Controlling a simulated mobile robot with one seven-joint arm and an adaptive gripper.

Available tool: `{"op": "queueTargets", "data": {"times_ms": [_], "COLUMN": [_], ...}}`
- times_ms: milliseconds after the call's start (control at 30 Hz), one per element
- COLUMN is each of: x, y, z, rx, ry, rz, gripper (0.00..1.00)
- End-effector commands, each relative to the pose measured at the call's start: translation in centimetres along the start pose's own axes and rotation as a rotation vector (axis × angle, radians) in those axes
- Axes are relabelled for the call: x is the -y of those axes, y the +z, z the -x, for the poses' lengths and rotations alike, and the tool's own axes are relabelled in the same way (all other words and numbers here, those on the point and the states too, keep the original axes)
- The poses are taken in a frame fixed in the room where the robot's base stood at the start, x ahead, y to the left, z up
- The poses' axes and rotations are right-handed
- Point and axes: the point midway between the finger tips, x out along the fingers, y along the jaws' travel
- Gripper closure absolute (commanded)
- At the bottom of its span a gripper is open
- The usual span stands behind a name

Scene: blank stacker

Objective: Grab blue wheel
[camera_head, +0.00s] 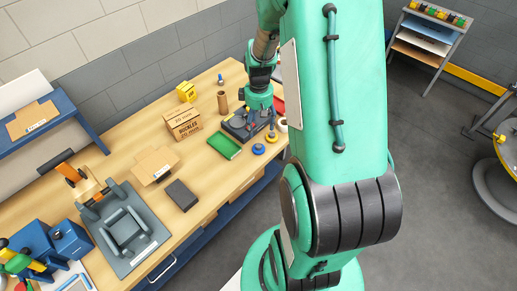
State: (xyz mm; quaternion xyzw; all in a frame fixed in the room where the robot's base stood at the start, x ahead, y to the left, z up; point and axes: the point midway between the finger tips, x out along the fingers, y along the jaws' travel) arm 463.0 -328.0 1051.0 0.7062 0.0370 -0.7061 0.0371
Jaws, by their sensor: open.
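A small round blue piece (258,149), which looks like the blue wheel, lies on the wooden workbench (205,200) near its front right edge. My gripper (261,115) is at the end of the green arm, above a dark grey fixture (238,127) behind the blue piece. It is open and apart from the blue piece. The fingertips are small here and partly lost against the fixture. A yellow-and-blue small piece (272,137) stands just right of the blue piece.
A green tray (224,145) lies left of the blue piece. A cardboard box (182,122), a brown cylinder (222,102) and a yellow box (186,92) stand farther left and back. A dark block (181,195) lies nearer. A shelf rack (428,42) stands at upper right.

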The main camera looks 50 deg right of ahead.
Motion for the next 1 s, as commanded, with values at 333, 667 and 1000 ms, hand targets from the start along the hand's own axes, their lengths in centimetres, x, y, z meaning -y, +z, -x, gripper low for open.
{"op": "queueTargets", "data": {"times_ms": [333, 667, 1000], "x": [0.1, 0.1, 0.1], "y": [0.1, 0.0, 0.0], "z": [-3.7, -7.9, -8.5], "rx": [0.002, 0.001, 0.000], "ry": [-0.002, -0.001, 0.000], "rz": [0.000, 0.000, 0.000], "gripper": [0.33, 0.33, 0.33]}}
